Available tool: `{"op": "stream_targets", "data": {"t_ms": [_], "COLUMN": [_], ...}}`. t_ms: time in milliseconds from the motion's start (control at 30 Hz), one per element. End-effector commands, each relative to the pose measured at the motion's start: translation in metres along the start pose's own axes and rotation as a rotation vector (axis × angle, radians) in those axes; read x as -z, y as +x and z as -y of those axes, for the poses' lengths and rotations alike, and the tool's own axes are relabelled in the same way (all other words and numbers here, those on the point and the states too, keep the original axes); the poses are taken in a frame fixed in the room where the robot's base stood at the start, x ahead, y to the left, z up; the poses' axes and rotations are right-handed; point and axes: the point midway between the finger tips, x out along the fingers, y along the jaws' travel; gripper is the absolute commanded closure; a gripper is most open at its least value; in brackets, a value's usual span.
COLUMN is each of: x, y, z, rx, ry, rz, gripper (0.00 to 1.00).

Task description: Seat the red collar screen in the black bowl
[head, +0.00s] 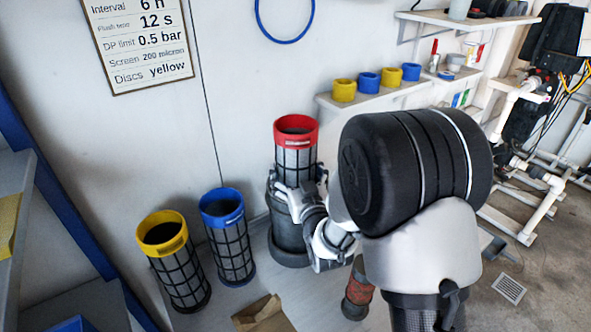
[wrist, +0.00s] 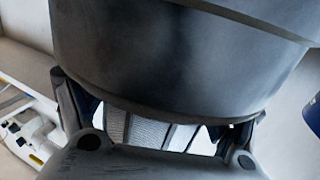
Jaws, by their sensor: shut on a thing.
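The red collar screen (head: 296,160) stands upright in the middle of the head view, a grey mesh cylinder with a red ring on top. My gripper (head: 300,190) is shut on its mesh body, below the collar. The black bowl (head: 288,238) is directly under the screen, near the wall. The screen's lower end is hidden behind my gripper and the bowl's rim, so I cannot tell how deep it sits. In the wrist view, a large dark rounded body, seemingly the bowl (wrist: 180,60), fills the top, and a strip of pale mesh (wrist: 150,132) shows between my fingers.
A yellow collar screen (head: 170,260) and a blue collar screen (head: 229,240) stand to the left. A shelf with yellow and blue rings (head: 368,82) is on the wall at right. A brown box (head: 262,315) and a red-brown cylinder (head: 357,292) are in front.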

Motion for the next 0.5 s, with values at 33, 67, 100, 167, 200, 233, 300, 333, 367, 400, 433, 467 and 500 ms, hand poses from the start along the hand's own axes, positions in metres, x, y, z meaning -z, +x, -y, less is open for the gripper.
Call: {"op": "stream_targets", "data": {"t_ms": [33,67,100,167,200,233,300,333,367,400,433,467,500], "x": [-0.0007,-0.0015,-0.0026,-0.0043,-0.0054,-0.0061,-0.0077,-0.0084,-0.0093,-0.0093,-0.0093,-0.0095,-0.0098], "y": [0.0002,0.0002,0.0002,0.0001,0.0001,0.0001,0.0002,0.0002,0.0002,0.0002,0.0001,0.0001,0.0], "z": [0.0,0.0,0.0,0.0,0.0,0.0,0.0,0.0,0.0,0.0,0.0,0.0,0.0], "rx": [0.0,0.0,0.0,0.0,0.0,0.0,0.0,0.0,0.0,0.0,0.0,0.0,0.0], "ry": [0.0,0.0,0.0,0.0,0.0,0.0,0.0,0.0,0.0,0.0,0.0,0.0,0.0], "rz": [-0.002,-0.001,-0.001,-0.001,-0.001,-0.001,-0.001,-0.002,-0.001,-0.002,-0.001,-0.001,0.0], "gripper": [0.54,0.54,0.54,0.54,0.54,0.54,0.54,0.54,0.54,0.16,0.14,0.12,0.09]}}
